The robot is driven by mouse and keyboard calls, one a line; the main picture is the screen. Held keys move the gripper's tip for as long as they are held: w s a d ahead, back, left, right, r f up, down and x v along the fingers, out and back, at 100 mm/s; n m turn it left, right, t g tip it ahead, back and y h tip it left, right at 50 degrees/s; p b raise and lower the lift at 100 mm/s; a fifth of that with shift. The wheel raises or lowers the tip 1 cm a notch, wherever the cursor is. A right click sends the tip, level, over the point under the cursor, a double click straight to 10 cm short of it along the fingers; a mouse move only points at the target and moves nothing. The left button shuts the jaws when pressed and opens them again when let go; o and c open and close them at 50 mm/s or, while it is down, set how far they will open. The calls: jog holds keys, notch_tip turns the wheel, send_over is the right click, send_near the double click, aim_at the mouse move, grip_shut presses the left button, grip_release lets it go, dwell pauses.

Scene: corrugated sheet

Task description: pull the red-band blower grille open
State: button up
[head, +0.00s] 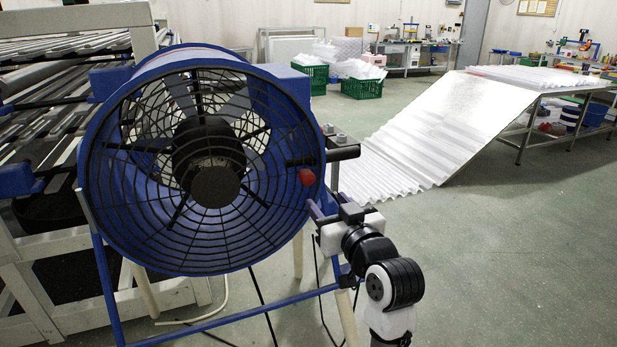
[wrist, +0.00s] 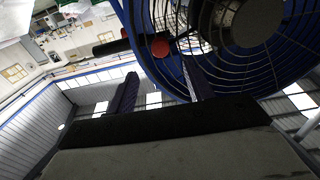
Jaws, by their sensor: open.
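The blower (head: 100,185) stands at the left with a blue round housing and a black wire grille (head: 140,215) over its front. The grille appears shut against the housing. A red knob-like piece (head: 308,178) sits at the grille's right edge, just below a black bar (head: 300,160). My gripper (head: 322,205) is open and empty, just below and right of the red piece. In the wrist view the red piece (wrist: 160,47) shows beyond the gap between my two purple fingers (wrist: 160,88), apart from them. The grille also shows there (wrist: 275,60).
A blue frame with pale legs (head: 104,290) carries the blower. A white rack of corrugated sheets (head: 50,240) stands close behind it at left. Cables lie below. The floor at right is clear (head: 500,260); a sheet-covered ramp (head: 450,120) and green crates (head: 362,88) are farther back.

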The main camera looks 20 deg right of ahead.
aim_at(309, 181)
jog(key=w+p, duration=0.1)
jog(key=w, duration=0.4)
jog(key=w+p, duration=0.1)
jog(key=w, duration=0.4)
jog(key=shift+w+a+p, duration=0.2)
jog(key=shift+w+p, duration=0.1)
jog(key=shift+w, duration=0.1)
grip_shut()
